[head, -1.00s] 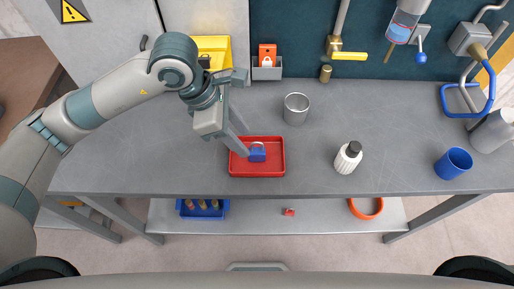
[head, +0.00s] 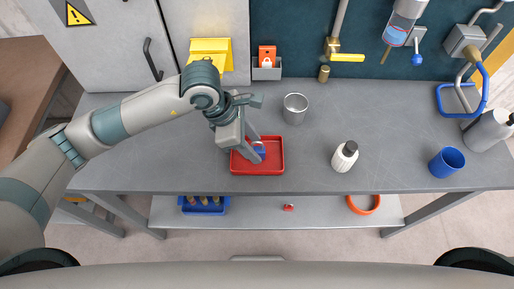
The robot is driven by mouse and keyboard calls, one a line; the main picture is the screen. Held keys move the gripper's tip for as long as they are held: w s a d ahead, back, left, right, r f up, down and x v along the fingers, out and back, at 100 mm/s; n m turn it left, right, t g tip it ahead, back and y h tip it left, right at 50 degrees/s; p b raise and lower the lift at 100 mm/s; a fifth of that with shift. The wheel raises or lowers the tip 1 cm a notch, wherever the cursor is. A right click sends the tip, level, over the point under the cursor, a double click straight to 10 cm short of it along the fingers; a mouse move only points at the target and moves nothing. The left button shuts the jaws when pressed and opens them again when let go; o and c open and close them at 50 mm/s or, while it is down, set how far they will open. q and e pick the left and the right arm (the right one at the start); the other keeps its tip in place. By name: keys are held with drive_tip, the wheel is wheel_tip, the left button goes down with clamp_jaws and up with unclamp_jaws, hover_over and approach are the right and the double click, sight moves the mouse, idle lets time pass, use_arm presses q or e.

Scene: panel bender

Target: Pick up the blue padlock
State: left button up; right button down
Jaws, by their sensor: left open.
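The blue padlock (head: 260,151) lies in the red tray (head: 270,171) on the grey workbench. My left gripper (head: 256,150) reaches down into the tray from the upper left. Its fingers are open and sit at the padlock, covering part of it. I cannot tell whether they touch it. The padlock's shackle is mostly hidden behind the fingers. My right gripper is not in the head view.
A metal cup (head: 295,108) stands behind the tray to the right. A white bottle with a dark cap (head: 344,157) and a blue cup (head: 446,162) stand further right. The bench front is clear.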

sight(258, 149)
use_arm(q)
drive_tip(key=shift+p+x, duration=0.5)
drive_tip(key=shift+x, duration=1)
clamp_jaws()
